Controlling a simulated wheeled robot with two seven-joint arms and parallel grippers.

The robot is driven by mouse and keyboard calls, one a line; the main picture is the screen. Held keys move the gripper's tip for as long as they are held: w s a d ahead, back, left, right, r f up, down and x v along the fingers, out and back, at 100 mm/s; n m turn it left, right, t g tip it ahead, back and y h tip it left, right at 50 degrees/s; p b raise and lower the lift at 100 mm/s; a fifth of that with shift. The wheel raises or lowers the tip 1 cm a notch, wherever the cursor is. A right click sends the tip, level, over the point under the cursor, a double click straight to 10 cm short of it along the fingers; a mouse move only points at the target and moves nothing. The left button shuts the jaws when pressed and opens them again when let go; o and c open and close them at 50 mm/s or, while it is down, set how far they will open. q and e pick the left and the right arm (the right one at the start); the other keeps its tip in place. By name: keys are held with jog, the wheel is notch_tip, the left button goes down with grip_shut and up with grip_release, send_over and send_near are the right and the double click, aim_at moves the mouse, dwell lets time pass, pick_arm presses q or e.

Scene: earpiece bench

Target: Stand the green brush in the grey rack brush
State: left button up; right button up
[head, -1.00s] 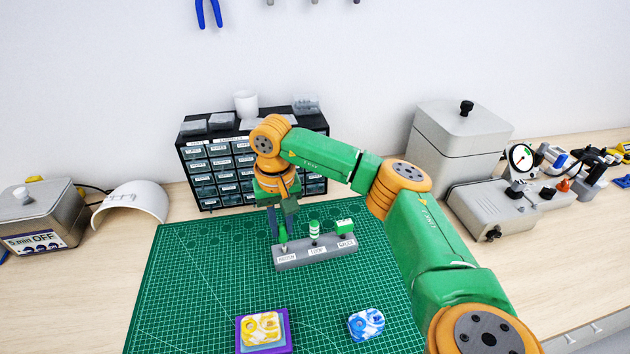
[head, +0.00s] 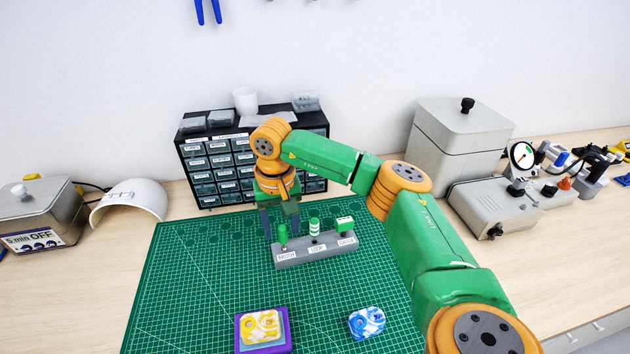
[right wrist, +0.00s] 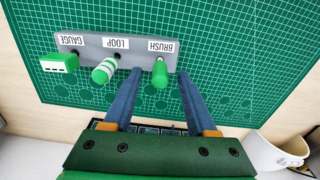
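The green brush (head: 282,236) stands upright in the grey rack (head: 318,252), at the end labelled BRUSH. In the right wrist view the brush (right wrist: 160,73) is at the rack's BRUSH place, at the right end of the rack (right wrist: 98,42). My right gripper (right wrist: 160,74) is open. Its two fingers are apart, one on each side of the brush, with a clear gap to it on both sides. The lower end of the brush is hidden from the wrist view. My left gripper is not in view.
A green-and-white striped tool (head: 314,229) and a green block-headed gauge (head: 345,224) stand in the rack's other places. A black drawer cabinet (head: 225,168) is behind. Earpieces lie in front: yellow-white (head: 261,327) on a purple tray, blue-white (head: 367,322) on the mat.

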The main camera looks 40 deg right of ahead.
jog(key=shift+r, duration=0.3)
notch_tip(320, 180, up, 6)
jog(key=shift+s+a+r+b, duration=0.1)
jog(key=shift+r+b, duration=0.15)
jog(key=shift+b, duration=0.45)
